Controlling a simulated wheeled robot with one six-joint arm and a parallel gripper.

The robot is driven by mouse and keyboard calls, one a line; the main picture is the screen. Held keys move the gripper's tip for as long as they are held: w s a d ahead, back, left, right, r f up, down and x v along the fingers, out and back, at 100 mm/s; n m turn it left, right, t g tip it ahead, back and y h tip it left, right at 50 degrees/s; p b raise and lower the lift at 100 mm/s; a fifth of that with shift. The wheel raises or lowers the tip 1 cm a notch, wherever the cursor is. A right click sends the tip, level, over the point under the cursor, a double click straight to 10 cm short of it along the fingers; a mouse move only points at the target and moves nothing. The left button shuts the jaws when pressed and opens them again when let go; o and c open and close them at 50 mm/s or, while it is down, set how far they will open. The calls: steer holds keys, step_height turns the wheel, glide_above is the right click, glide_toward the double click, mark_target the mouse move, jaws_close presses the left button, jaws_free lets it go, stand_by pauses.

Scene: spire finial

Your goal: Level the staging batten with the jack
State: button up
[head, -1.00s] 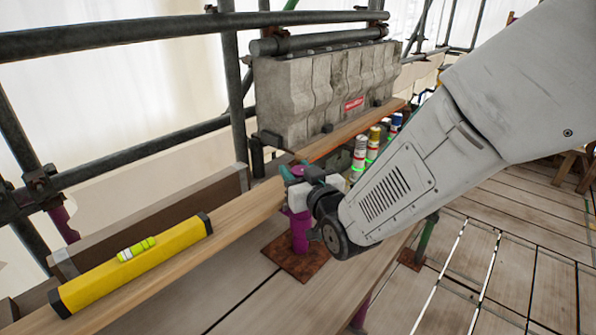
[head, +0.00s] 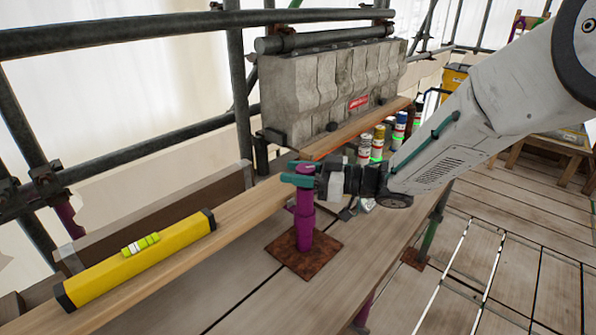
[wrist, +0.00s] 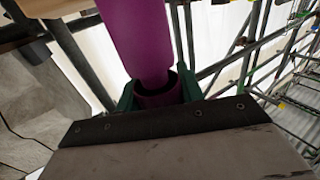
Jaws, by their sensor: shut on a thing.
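The jack (head: 304,230) is a purple upright post on a square rusty base plate (head: 290,262). My gripper (head: 299,174) reaches in from the right, its teal fingers shut around the upper part of the jack. The wrist view shows the purple tube (wrist: 138,42) between the green fingers. The pale wooden batten (head: 240,208) runs from lower left toward the back right, passing beside the jack; its contact with the jack is hidden. A yellow spirit level (head: 135,262) with a green vial (head: 140,244) lies on the batten. The bubble is too small to read.
A grey concrete-like block (head: 325,90) stands behind the batten. Several coloured cans (head: 378,142) stand behind my gripper. Dark scaffold tubes (head: 130,38) run along the left and back. The planks (head: 300,305) in front of the jack are clear.

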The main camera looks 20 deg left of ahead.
mark_target(299, 172)
steer(key=n+g+h, duration=0.1)
steer(key=n+g, duration=0.1)
steer(key=n+g+h, duration=0.1)
steer(key=n+g, duration=0.1)
steer(key=g, duration=0.1)
steer(key=n+g+h, duration=0.1)
steer(key=g, duration=0.2)
steer(key=shift+s+d+n, duration=0.15)
steer(key=shift+s+n, duration=0.2)
steer(key=shift+n, duration=0.05)
steer(key=n+g+h, duration=0.1)
steer(key=g+h, duration=0.1)
steer(key=n+g+h, duration=0.3)
steer(key=n+h, duration=0.1)
steer(key=shift+s+d+g, duration=0.3)
steer(key=shift+s+g, duration=0.05)
steer(key=shift+g, duration=0.05)
steer(key=shift+r+n, duration=0.1)
steer(key=shift+n, duration=0.2)
steer(key=o, duration=1)
